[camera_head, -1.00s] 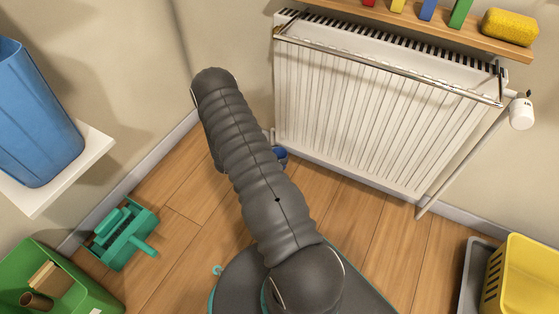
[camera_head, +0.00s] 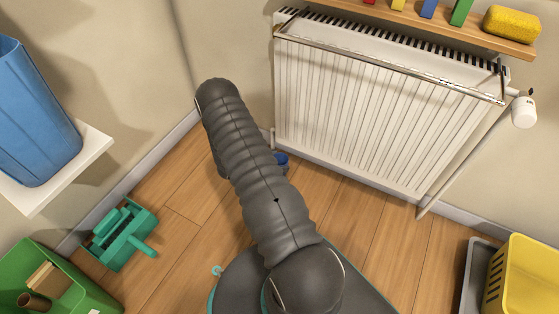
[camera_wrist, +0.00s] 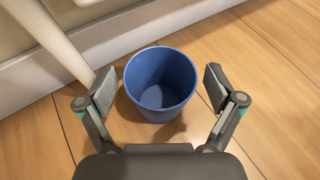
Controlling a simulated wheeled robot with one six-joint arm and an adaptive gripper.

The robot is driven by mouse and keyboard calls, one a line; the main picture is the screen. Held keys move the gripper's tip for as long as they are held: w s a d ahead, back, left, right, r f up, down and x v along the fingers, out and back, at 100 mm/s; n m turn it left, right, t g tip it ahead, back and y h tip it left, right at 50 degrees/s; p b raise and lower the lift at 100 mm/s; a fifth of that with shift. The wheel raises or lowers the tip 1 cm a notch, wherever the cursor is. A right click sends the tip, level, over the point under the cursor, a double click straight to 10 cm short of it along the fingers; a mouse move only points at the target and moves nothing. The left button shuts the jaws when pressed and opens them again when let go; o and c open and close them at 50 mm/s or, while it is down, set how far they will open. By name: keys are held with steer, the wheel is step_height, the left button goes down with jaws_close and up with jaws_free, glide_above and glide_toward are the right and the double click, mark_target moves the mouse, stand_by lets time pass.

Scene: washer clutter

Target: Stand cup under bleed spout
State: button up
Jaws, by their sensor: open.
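A blue cup (camera_wrist: 160,84) stands upright on the wooden floor in the wrist view, its mouth open and its inside empty. My gripper (camera_wrist: 160,90) is open, with one finger to the left of the cup and one to the right; I see gaps on both sides. In the head view only a small part of the blue cup (camera_head: 282,159) shows behind my arm, near the lower left of the white radiator (camera_head: 380,105). My gripper is hidden by my arm there. I cannot make out the bleed spout in either view.
A pale pipe (camera_wrist: 55,40) runs down near the left finger, close to the baseboard (camera_wrist: 120,30). A towel rail (camera_head: 390,63) crosses the radiator. A green dustpan (camera_head: 122,235), a green crate (camera_head: 50,275) and a yellow basket (camera_head: 525,280) stand around. Floor right of the cup is clear.

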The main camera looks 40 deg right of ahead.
steer(key=shift+w+a+r, duration=0.1)
steer(key=shift+a+r, duration=0.05)
steer(key=shift+r, duration=0.1)
steer(key=p+v, duration=0.1)
steer(key=v, duration=1)
steer(key=s+a+r+m+y, duration=0.2)
steer(key=a+r+m, duration=0.1)
steer(key=r, duration=0.7)
steer(key=s+a+r+m+y, duration=0.2)
steer(key=r+m, duration=0.1)
steer(key=r, duration=0.7)
steer(key=s+a+r+m+y, duration=0.1)
steer(key=a+r+m+y, duration=0.2)
steer(key=r, duration=0.7)
steer(key=s+a+r+m+t+y, duration=0.3)
steer(key=s+a+r, duration=0.3)
steer(key=s+r, duration=0.2)
steer(key=s+a+r+m+t+y, duration=0.3)
steer(key=s+r, duration=0.5)
steer(key=s, duration=0.3)
steer(key=a+m+t, duration=0.1)
steer(key=a+t, duration=0.1)
steer(key=a, duration=0.1)
steer(key=shift+a+r, duration=0.25)
steer(key=shift+a, duration=0.1)
